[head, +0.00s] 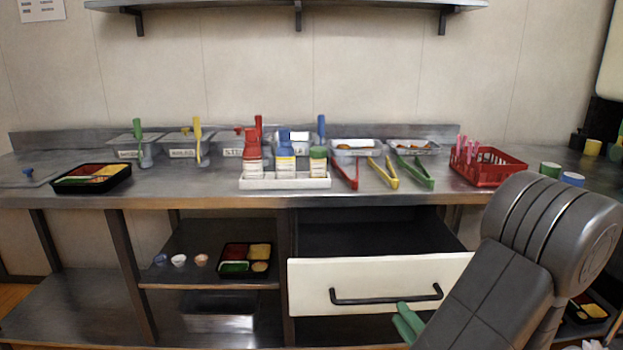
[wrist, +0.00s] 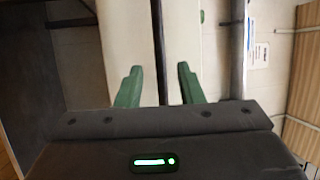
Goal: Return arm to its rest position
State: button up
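My arm rises at the right of the head view, its dark grey links in front of the counter. My gripper (head: 405,322) shows there only as green fingers, in front of the lower part of the white drawer front (head: 315,285). In the wrist view my gripper (wrist: 160,70) has its two green fingers apart, with nothing held between them.
The steel counter (head: 200,200) holds lidded tubs, a white rack (head: 285,182) of bottles, coloured tongs and a red basket (head: 490,175). A bento tray (head: 92,190) stands at left. Another tray (head: 243,268) and small cups sit on the shelf below. A wall shelf (head: 210,4) runs above.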

aim_at(389, 301)
jog(key=shift+x, duration=2.75)
